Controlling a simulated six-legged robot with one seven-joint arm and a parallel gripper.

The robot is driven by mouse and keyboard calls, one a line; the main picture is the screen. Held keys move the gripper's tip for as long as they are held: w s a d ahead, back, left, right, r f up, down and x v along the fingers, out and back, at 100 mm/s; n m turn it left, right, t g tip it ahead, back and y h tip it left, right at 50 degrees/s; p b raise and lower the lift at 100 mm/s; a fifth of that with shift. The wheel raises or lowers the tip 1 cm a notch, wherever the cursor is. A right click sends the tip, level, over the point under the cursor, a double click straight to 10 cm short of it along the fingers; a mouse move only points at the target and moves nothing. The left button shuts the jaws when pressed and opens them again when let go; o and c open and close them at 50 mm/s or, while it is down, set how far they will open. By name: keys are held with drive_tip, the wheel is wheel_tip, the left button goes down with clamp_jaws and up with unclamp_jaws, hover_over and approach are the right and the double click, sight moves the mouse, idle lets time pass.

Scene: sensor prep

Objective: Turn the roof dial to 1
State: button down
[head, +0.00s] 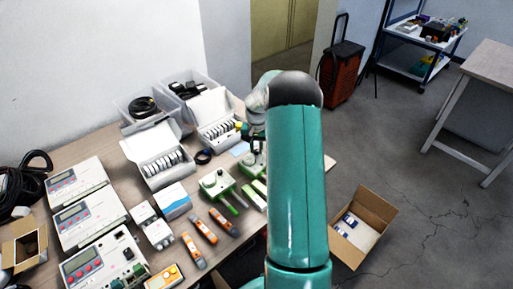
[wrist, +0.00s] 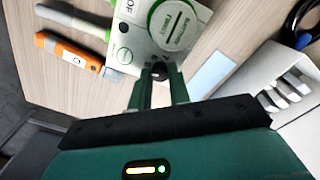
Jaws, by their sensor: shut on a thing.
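A white and green sensor unit (wrist: 128,40) lies on the wooden table, with a large round green part carrying a printed label and the letters "OF" beside it. A small black knob (wrist: 160,69), which looks like the roof dial, sits at its near edge in the wrist view. My gripper (wrist: 160,78) is shut on this knob, one finger on each side. The knob's pointer and the mark 1 cannot be made out.
A similar green unit (head: 215,184) stands to its left. Orange-grey handheld tools (head: 205,231) lie nearer. Open white boxes (head: 218,117) with several white pieces stand behind. White meters (head: 88,218) fill the left side. A cardboard box (head: 362,225) is on the floor.

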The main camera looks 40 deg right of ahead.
sight(257, 150)
drive_tip(key=shift+n, duration=0.4)
idle(0.9)
drive_tip(key=c, duration=1.3)
unclamp_jaws()
wheel_tip(257, 150, up, 14)
